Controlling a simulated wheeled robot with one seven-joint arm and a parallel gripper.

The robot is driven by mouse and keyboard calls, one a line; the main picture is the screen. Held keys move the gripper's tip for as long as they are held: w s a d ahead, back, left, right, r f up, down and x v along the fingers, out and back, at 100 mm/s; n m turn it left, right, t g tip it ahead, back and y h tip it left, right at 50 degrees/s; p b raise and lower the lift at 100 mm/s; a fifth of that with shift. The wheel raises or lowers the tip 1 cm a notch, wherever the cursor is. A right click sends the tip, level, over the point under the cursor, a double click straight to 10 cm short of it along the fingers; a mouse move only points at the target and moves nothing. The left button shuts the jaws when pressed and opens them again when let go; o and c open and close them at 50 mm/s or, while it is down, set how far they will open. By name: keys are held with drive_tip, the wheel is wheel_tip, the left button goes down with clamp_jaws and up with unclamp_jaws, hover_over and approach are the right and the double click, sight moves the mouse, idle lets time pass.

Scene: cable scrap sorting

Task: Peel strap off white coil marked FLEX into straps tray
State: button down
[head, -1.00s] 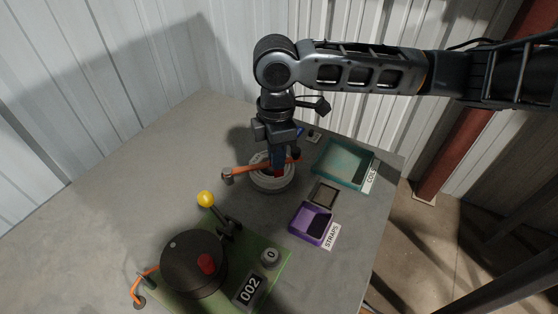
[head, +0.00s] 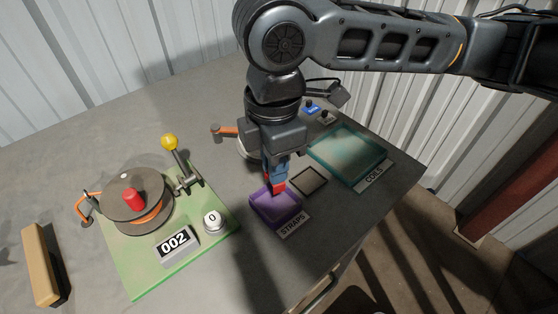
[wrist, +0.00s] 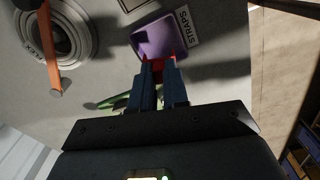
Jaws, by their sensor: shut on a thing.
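My gripper (head: 278,184), with blue fingers, is shut on a small red strap (head: 280,189). It holds the strap over the purple straps tray (head: 262,212); I cannot tell whether the strap touches the tray. In the wrist view the fingers (wrist: 159,64) point at the tray (wrist: 150,45), with red showing at their tips. In the head view the coil (head: 243,147) is mostly hidden behind my gripper.
A green board (head: 150,270) with a reel and yellow-knobbed lever stands left.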

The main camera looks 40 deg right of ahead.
drive_tip(key=shift+f+b, duration=2.75)
drive_tip(key=shift+b, duration=1.9)
drive_tip(key=shift+p, duration=1.15)
drive_tip(key=shift+f+p, duration=0.6)
drive_tip(key=shift+p, duration=0.1)
drive_tip(key=c, duration=1.1)
unclamp_jaws()
drive_tip(key=shift+o, duration=0.2)
wheel_tip(320, 180, up, 7)
drive_tip(key=p, duration=1.2)
drive_tip(key=shift+r, duration=0.1)
